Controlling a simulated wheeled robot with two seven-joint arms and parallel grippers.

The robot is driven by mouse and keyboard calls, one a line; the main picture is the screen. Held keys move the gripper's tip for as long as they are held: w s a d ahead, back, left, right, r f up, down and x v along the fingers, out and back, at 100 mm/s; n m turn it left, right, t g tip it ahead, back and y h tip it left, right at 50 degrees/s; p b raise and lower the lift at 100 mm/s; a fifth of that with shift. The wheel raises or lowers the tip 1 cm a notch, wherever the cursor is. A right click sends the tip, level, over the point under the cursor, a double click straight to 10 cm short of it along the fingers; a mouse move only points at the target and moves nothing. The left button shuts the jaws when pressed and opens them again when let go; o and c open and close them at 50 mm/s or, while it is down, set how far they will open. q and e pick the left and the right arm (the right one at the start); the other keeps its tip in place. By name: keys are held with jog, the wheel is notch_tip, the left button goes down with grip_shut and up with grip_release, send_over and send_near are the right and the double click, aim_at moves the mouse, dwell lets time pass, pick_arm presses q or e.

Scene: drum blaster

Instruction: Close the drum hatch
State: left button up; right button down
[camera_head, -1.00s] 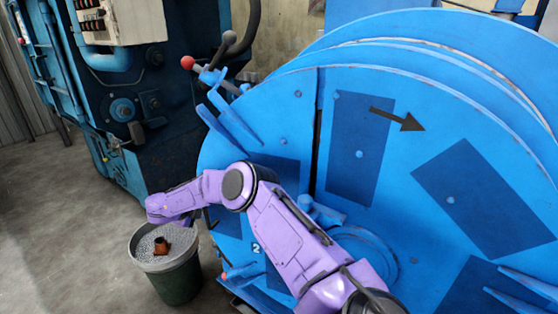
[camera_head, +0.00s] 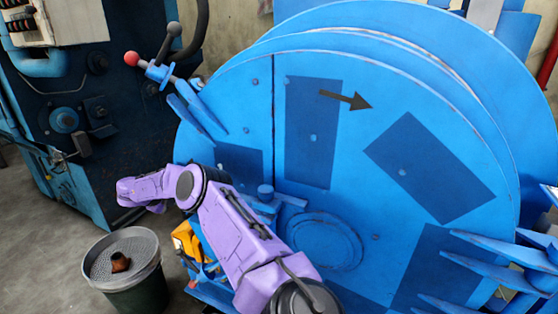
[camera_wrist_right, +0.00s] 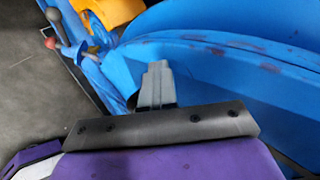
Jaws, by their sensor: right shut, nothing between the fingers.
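The blue drum (camera_head: 420,100) fills the right half of the head view. Its flat front face has a thin vertical seam, and I take the section left of the seam as the hatch (camera_head: 240,110). The hatch lies about level with the rest of the face. My purple right arm crosses in front of its lower part, and its gripper is hidden in the head view. In the right wrist view my right gripper (camera_wrist_right: 156,85) is shut and empty, close to a blue curved edge (camera_wrist_right: 220,55). I cannot tell whether they touch. My left gripper is not in view.
A dark green bin (camera_head: 135,285) with grey contents and a brown piece stands at lower left. A red-ball lever (camera_head: 131,59) and blue prongs (camera_head: 188,115) project near the drum's left edge. More blue prongs (camera_head: 490,260) are at right. A yellow thing (camera_head: 187,240) shows behind my arm.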

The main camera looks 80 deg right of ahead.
jog(key=shift+s+d+r, duration=0.2)
jog(key=shift+d, duration=0.3)
jog(key=w+a+r, duration=0.3)
jog(key=a+r, duration=0.3)
jog(key=a, duration=0.6)
jog(key=shift+w+r, duration=0.15)
jog(key=shift+r, duration=0.05)
